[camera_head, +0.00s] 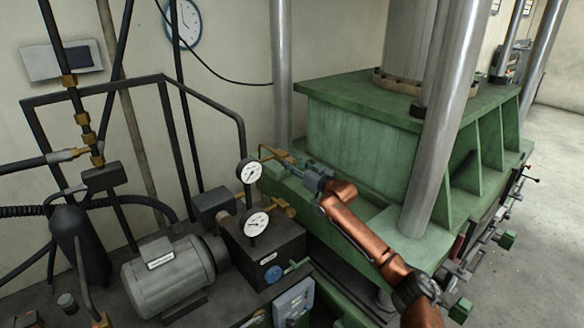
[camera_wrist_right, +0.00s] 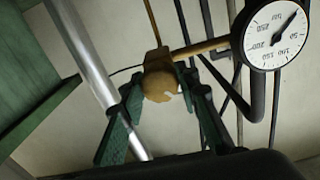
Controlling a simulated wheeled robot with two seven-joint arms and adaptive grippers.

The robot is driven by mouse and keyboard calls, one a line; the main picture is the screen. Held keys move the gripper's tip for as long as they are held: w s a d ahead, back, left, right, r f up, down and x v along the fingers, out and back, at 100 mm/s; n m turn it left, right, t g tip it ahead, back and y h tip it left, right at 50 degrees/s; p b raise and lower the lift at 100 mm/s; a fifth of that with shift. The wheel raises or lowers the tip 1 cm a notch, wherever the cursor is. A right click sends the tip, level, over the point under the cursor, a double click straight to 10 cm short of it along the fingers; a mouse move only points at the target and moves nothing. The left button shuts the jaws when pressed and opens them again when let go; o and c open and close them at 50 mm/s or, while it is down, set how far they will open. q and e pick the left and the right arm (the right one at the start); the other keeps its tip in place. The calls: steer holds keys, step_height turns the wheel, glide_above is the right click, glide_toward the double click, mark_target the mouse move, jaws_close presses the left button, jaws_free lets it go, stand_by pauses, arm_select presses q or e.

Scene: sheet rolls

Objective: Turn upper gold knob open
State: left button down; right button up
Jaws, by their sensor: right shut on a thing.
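The upper gold knob (camera_wrist_right: 160,84) sits on a gold pipe and shows round in the right wrist view. My right gripper (camera_wrist_right: 162,77) has its two green-looking fingers on either side of the knob, shut on it. In the head view my orange right arm reaches in from the lower right, and its gripper (camera_head: 293,165) meets the gold fitting (camera_head: 276,155) beside the green press. The fingers partly hide the knob there. A second gold knob (camera_head: 291,212) sits lower, beside the lower gauge. My left gripper is not in view.
An upper gauge (camera_head: 250,171) and a lower gauge (camera_head: 256,223) stand close left of the gripper. The green press base (camera_head: 350,140) and a steel column (camera_head: 440,130) are to the right. A grey motor (camera_head: 168,276) and black pipes fill the left.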

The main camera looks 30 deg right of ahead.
steer(key=n, duration=0.4)
steer(key=shift+n, duration=0.4)
steer(key=n+p, duration=0.1)
steer(key=n, duration=0.2)
steer(key=shift+f+n, duration=0.1)
steer(key=shift+n, duration=1.5)
steer(key=o, duration=1.2)
steer(key=shift+s, duration=0.1)
steer(key=s, duration=0.4)
steer(key=s+d, duration=0.1)
steer(key=s, duration=0.2)
steer(key=s+d, duration=0.1)
steer(key=s, duration=0.3)
steer(key=shift+s, duration=0.3)
